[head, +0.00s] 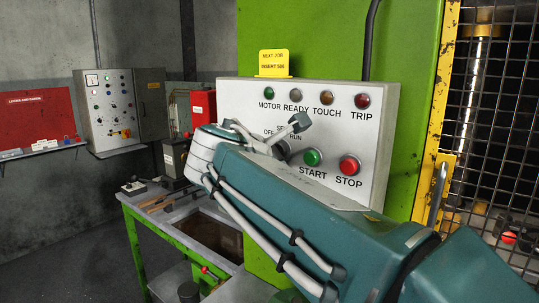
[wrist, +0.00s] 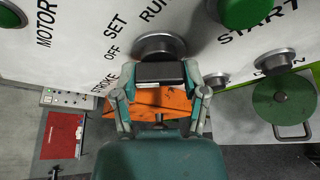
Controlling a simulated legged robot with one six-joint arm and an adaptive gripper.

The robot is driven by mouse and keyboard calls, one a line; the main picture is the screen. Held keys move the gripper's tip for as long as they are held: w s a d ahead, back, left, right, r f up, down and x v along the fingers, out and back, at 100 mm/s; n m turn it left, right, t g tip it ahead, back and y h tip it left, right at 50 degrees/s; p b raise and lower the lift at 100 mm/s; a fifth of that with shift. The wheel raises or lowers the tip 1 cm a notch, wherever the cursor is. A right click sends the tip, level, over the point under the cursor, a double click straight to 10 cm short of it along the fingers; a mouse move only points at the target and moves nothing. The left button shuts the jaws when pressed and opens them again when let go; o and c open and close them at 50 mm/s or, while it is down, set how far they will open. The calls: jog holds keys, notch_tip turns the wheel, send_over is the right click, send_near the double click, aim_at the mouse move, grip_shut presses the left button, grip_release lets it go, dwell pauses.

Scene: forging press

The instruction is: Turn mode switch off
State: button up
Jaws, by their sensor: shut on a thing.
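The mode switch shows in the wrist view as a black knob (wrist: 160,72) in front of a round grey collar (wrist: 158,45) on the white panel. The labels OFF, SET and RUN stand around it. My gripper (wrist: 160,80) is shut on the knob, one finger at each side. The knob's bar lies across the picture; I cannot tell which label it points to. In the head view my arm and gripper (head: 280,135) cover the switch, and only parts of its labels show on the control panel (head: 235,100).
A green START button (head: 312,158) and red STOP button (head: 349,166) sit close to my gripper. Indicator lamps (head: 327,98) line the panel's top. A green workbench (head: 140,225) with tools stands below left.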

jog(key=shift+w+f, duration=0.1)
jog(key=shift+f, duration=0.1)
dwell(0.3)
jog(key=o, duration=1.2)
jog(key=shift+d, duration=0.1)
jog(key=shift+c, duration=0.2)
jog(key=shift+r, duration=0.1)
jog(key=v, duration=1.2)
jog(key=shift+w, duration=0.15)
